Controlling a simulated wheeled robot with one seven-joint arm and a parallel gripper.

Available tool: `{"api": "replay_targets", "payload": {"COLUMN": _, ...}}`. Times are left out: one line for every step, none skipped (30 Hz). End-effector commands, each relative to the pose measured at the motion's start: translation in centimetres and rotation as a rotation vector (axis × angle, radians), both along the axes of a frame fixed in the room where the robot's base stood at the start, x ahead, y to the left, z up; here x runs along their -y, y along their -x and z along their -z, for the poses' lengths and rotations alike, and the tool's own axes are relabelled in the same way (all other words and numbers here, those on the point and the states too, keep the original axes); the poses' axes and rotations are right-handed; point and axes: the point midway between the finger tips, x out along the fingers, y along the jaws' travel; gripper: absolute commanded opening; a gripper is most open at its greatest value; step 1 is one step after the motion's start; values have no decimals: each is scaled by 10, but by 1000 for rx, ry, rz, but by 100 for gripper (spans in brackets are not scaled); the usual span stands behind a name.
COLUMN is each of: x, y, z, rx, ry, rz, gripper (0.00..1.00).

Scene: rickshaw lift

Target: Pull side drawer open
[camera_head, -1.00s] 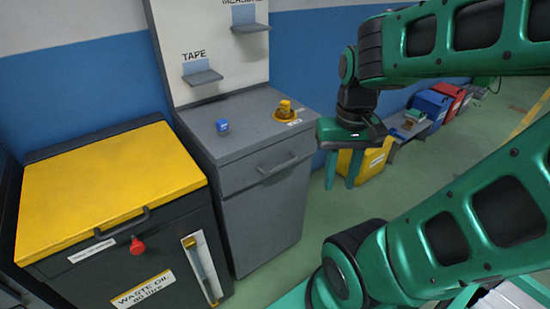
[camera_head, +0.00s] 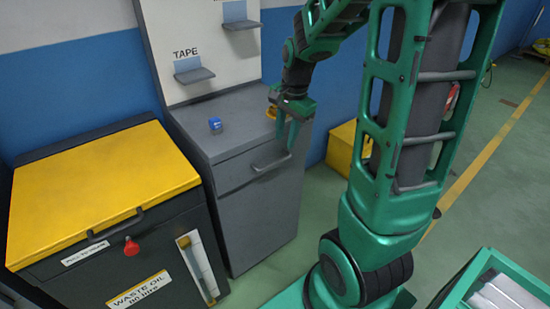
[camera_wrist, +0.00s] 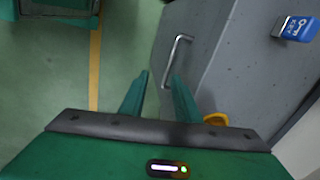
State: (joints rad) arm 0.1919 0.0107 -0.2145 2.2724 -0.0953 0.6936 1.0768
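The grey cabinet's drawer (camera_head: 237,176) is shut, with a grey bar handle (camera_head: 270,163) across its front. In the wrist view the handle (camera_wrist: 177,62) lies beyond my fingertips, near the space between them. My gripper (camera_head: 286,146) is at the cabinet's right front corner, fingers pointing down, close to the right end of the handle. In the wrist view my gripper (camera_wrist: 158,82) is open, its two green fingers apart with nothing between them. I cannot tell from the head view how far the fingers are from the handle.
A yellow tape item (camera_head: 271,112) is partly hidden behind my gripper. A yellow-lidded waste oil bin (camera_head: 95,185) stands left of the cabinet. A yellow box (camera_head: 343,145) stands to the right. Floor in front is clear.

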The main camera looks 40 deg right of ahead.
Motion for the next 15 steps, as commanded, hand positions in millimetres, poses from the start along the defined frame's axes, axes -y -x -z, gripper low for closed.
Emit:
{"api": "replay_targets", "payload": {"x": 1, "y": -10, "z": 5, "rx": 6, "ry": -7, "rz": 33, "gripper": 29}}
{"api": "replay_targets", "payload": {"x": 1, "y": -14, "z": 6, "rx": 9, "ry": -12, "rz": 52, "gripper": 29}}
{"api": "replay_targets", "payload": {"x": 1, "y": -19, "z": 8, "rx": 13, "ry": -18, "rz": 71, "gripper": 29}}
{"api": "replay_targets", "payload": {"x": 1, "y": -22, "z": 10, "rx": 16, "ry": -21, "rz": 84, "gripper": 29}}
{"api": "replay_targets", "payload": {"x": 1, "y": -24, "z": 11, "rx": 18, "ry": -23, "rz": 92, "gripper": 29}}
{"api": "replay_targets", "payload": {"x": 1, "y": -26, "z": 12, "rx": 20, "ry": -26, "rz": 101, "gripper": 29}}
{"api": "replay_targets", "payload": {"x": 1, "y": -27, "z": 14, "rx": 21, "ry": -27, "rz": 106, "gripper": 29}}
{"api": "replay_targets", "payload": {"x": 1, "y": -28, "z": 16, "rx": 21, "ry": -27, "rz": 108, "gripper": 29}}
{"api": "replay_targets", "payload": {"x": 2, "y": -29, "z": 19, "rx": 20, "ry": -27, "rz": 110, "gripper": 29}}
{"api": "replay_targets", "payload": {"x": 2, "y": -29, "z": 23, "rx": 20, "ry": -27, "rz": 110, "gripper": 29}}
{"api": "replay_targets", "payload": {"x": 2, "y": -29, "z": 26, "rx": 19, "ry": -27, "rz": 110, "gripper": 29}}
{"api": "replay_targets", "payload": {"x": 2, "y": -30, "z": 32, "rx": 18, "ry": -28, "rz": 110, "gripper": 29}}
{"api": "replay_targets", "payload": {"x": 2, "y": -31, "z": 37, "rx": 18, "ry": -27, "rz": 111, "gripper": 29}}
{"api": "replay_targets", "payload": {"x": 2, "y": -31, "z": 42, "rx": 17, "ry": -28, "rz": 111, "gripper": 29}}
{"api": "replay_targets", "payload": {"x": 2, "y": -33, "z": 49, "rx": 18, "ry": -27, "rz": 111, "gripper": 29}}
